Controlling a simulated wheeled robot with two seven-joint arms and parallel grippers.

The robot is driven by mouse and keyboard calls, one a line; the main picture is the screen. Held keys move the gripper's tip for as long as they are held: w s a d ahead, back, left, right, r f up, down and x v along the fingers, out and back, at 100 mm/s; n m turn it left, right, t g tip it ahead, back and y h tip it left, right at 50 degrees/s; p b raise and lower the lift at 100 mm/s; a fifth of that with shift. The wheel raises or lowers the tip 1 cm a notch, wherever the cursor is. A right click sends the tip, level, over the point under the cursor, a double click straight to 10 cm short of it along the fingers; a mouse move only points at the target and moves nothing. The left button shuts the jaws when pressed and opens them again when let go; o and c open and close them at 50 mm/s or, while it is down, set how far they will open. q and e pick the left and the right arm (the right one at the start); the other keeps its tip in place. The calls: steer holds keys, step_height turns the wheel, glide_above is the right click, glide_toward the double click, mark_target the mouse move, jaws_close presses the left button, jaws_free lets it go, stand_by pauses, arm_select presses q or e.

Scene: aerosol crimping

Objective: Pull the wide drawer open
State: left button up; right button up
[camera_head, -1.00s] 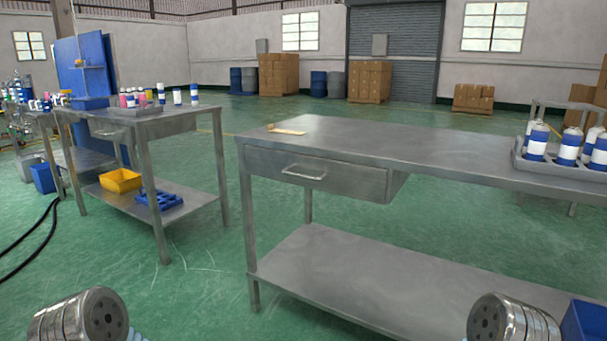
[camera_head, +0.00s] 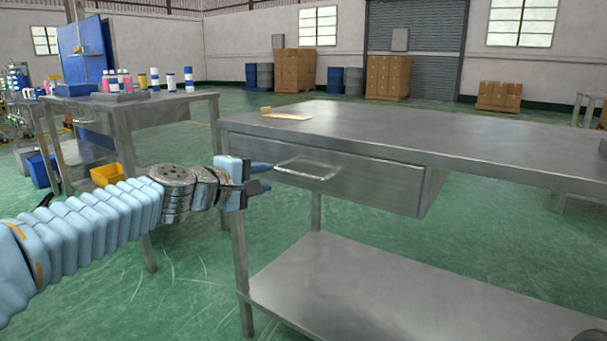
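The wide drawer (camera_head: 375,188) is a grey metal box under the left part of the near steel table. Its front looks closed. A bar handle (camera_head: 307,170) sticks out from the drawer front. My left gripper (camera_head: 266,177) is just left of the handle, pointing right towards it. Its two dark fingers are apart, with nothing seen between them. A small gap shows between the fingertips and the handle. My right gripper is out of view.
The table top (camera_head: 400,140) is mostly bare, with a small tan item (camera_head: 284,115) near its back left corner. A lower shelf (camera_head: 340,285) lies beneath the drawer. Another table (camera_head: 150,103) with bottles stands at left. Green floor lies between the tables.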

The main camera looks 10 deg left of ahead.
mark_target(293, 174)
arm_select(q)
steer(key=p+x, duration=0.1)
steer(key=x, duration=1.1)
steer(key=shift+w+f+p, duration=0.1)
steer(key=shift+w+p, duration=0.05)
steer(key=shift+p, duration=0.2)
steer(key=shift+c, duration=0.5)
jaws_close()
